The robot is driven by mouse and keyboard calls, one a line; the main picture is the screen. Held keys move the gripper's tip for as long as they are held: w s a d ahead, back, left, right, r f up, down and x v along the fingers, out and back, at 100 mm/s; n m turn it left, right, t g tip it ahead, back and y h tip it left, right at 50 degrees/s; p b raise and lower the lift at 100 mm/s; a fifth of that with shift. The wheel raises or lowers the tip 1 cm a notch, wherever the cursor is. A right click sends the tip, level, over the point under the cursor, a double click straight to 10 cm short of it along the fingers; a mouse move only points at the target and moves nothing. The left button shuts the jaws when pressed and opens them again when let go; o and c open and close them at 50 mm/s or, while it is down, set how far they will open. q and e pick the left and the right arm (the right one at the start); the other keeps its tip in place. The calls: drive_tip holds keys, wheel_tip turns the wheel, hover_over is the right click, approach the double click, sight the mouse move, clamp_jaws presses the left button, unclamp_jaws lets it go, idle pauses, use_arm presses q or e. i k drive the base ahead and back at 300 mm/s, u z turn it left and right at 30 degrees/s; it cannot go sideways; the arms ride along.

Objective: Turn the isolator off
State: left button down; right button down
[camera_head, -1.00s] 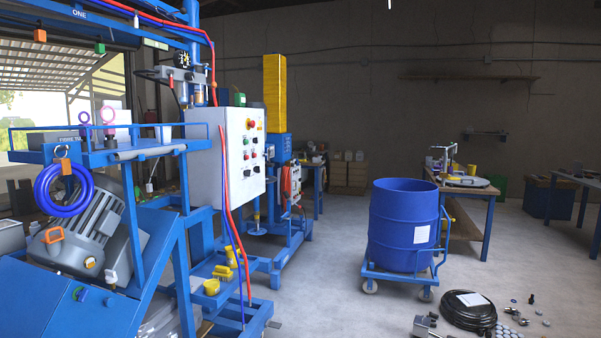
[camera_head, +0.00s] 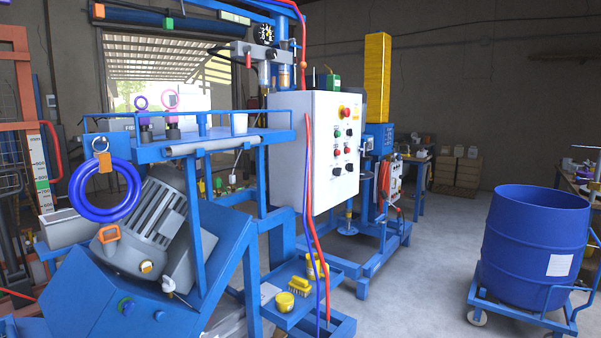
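A white control cabinet (camera_head: 283,150) stands on the blue mixer frame in the middle of the view. Its front carries a red knob on a yellow plate (camera_head: 344,112) near the top. Below are several small green, red and black buttons and knobs (camera_head: 337,151). I cannot tell for certain which of these is the isolator, or which way any switch points. Neither of my grippers is in view.
A blue platform (camera_head: 190,140) with a grey motor (camera_head: 150,225) below stands at the left. Red and blue hoses (camera_head: 310,200) hang beside the cabinet front. A blue drum (camera_head: 535,240) on a wheeled cart stands at the right. Open floor (camera_head: 430,270) lies between.

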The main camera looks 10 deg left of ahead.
sight(337, 172)
drive_tip(key=u, duration=0.1)
drive_tip(key=i, duration=0.1)
drive_tip(key=u, duration=0.05)
drive_tip(key=k, duration=0.6)
drive_tip(key=z, duration=0.65)
drive_tip(key=i, duration=1.95)
drive_tip(key=u, duration=0.65)
